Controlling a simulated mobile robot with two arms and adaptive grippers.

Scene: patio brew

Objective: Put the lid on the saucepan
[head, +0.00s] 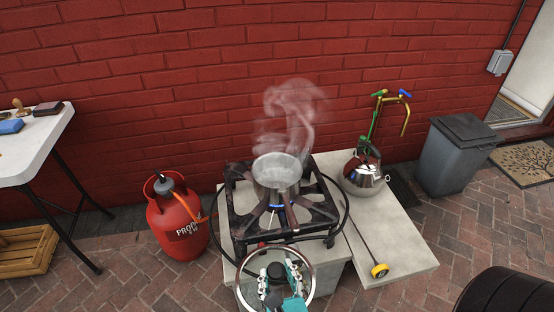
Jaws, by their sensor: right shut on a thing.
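The metal saucepan (277,181) stands upright and open on the black gas burner, with a blue flame under it and steam rising from it. My right gripper (276,277) is at the bottom middle of the head view, shut on the lid by its dark knob. The lid (247,289) is round and clear with a metal rim. It is held in the air on the near side of the burner, apart from the saucepan and lower in the picture. Its lower edge is cut off by the frame. My left gripper is not in view.
The burner frame (237,208) sits on a pale slab. A red propane bottle (178,219) stands left, its hose running to the burner. A shiny kettle (364,176) and a yellow-wheeled rod (379,270) are right. A white table (33,150) is far left, a grey bin (454,157) far right.

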